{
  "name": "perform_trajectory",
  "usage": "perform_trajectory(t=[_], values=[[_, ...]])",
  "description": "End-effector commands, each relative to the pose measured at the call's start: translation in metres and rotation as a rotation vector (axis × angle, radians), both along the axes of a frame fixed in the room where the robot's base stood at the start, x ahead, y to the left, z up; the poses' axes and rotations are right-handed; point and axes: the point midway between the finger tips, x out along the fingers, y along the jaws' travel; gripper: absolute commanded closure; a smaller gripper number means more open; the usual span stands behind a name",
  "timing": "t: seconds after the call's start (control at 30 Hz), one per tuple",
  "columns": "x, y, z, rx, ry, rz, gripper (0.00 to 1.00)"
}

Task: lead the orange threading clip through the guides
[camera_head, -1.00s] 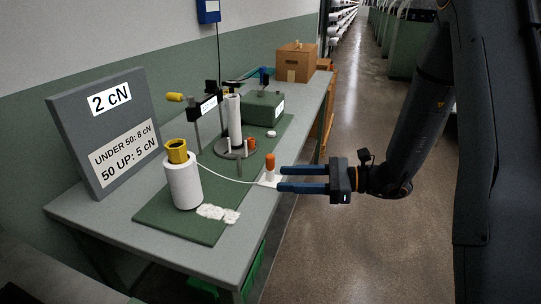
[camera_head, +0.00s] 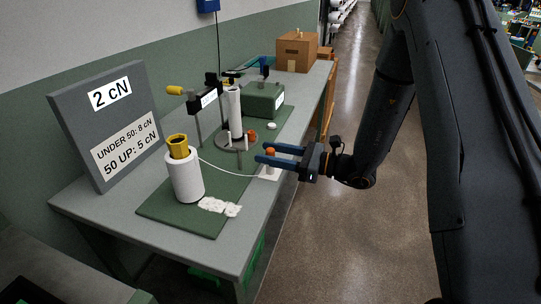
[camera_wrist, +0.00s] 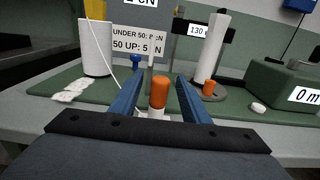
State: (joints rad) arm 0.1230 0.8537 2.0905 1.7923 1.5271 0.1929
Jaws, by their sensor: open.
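The orange threading clip (camera_wrist: 160,92) stands upright on a small white base (camera_head: 269,173) at the right edge of the green mat. In the wrist view it is between the two blue fingers of my gripper (camera_wrist: 161,90), with a gap on each side. In the head view my gripper (camera_head: 264,155) reaches in from the right, and its fingers partly hide the clip (camera_head: 270,150). It is open. A white thread (camera_head: 225,172) runs from the yellow-topped white cone (camera_head: 185,177) to the clip's base. Guide posts (camera_head: 197,127) stand behind, beside a white spool (camera_head: 234,112).
A second orange piece (camera_head: 252,136) sits by the spool's round base. A green box (camera_head: 263,100) stands farther back on the mat (camera_head: 160,211). A sign board (camera_head: 107,124) stands at the left. White scraps (camera_head: 219,207) lie in front of the cone.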

Motion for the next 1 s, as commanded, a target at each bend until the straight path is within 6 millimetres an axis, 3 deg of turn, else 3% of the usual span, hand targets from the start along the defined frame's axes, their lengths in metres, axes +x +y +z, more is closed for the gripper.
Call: perform_trajectory(t=[0.17,0.4,0.77,1.0], values=[[0.0,0.0,0.0,0.0,0.0,0.0,0.59],[0.0,0.0,0.0,0.0,0.0,0.001,1.0],[0.0,0.0,0.002,0.0,-0.001,0.0,1.0],[0.001,0.0,0.021,0.0,-0.004,0.0,1.0]])
